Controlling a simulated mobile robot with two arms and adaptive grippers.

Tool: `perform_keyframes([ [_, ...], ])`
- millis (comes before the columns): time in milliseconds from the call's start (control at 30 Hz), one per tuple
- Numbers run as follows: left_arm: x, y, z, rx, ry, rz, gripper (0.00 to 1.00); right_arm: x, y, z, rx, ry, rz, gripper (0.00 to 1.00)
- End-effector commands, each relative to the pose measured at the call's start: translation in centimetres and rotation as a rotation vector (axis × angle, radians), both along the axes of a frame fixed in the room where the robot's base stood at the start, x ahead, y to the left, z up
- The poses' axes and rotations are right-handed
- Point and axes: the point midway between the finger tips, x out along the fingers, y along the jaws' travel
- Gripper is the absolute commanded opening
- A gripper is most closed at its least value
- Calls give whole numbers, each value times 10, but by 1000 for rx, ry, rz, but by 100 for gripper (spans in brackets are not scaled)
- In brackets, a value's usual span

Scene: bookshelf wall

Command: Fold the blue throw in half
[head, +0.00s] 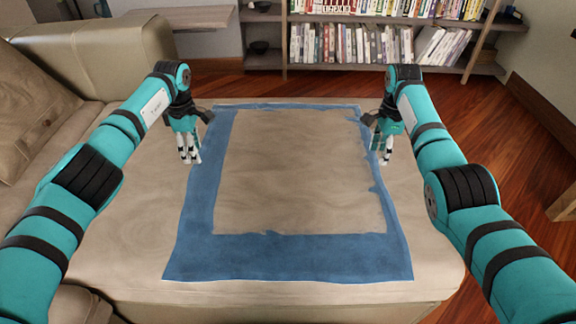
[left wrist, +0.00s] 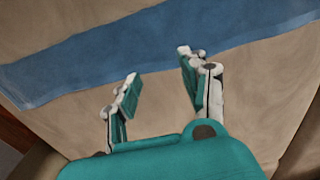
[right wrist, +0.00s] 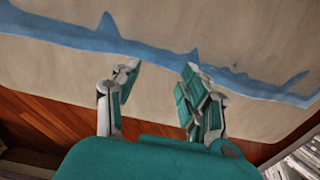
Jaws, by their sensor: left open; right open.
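The blue throw (head: 290,258) lies spread flat on the beige seat. Blue shows only as a frame-like band, wide at the left and near sides, thin and ragged at the right and far sides; its middle looks beige like the seat. My left gripper (head: 190,158) is open and empty, just outside the throw's left edge near the far end. The left wrist view shows the blue band (left wrist: 100,68) beyond its fingers. My right gripper (head: 380,158) is open and empty at the right edge; the right wrist view shows a thin jagged blue strip (right wrist: 60,36) there.
The beige seat (head: 120,240) has bare room left of the throw. A sofa back and cushion (head: 35,110) stand at the left. A bookshelf (head: 380,20) stands behind, across wooden floor (head: 330,82). A grey ledge (head: 195,17) is at the back left.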

Motion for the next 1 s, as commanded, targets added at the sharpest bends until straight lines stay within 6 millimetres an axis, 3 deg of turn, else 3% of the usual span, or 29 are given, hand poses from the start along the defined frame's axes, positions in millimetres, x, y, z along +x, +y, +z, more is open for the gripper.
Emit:
perform_keyframes([
  [100,-1,-1,-20,-3,2,0,44,-1,0,-19,0,3,0,44],
  [300,0,-1,-41,-4,0,0,44,0,0,-40,0,1,0,44],
  [833,0,-1,-53,-3,-1,0,44,0,0,-52,0,0,1,44],
  [1000,0,-1,-50,-4,-1,0,33,0,0,-49,0,0,1,33],
])
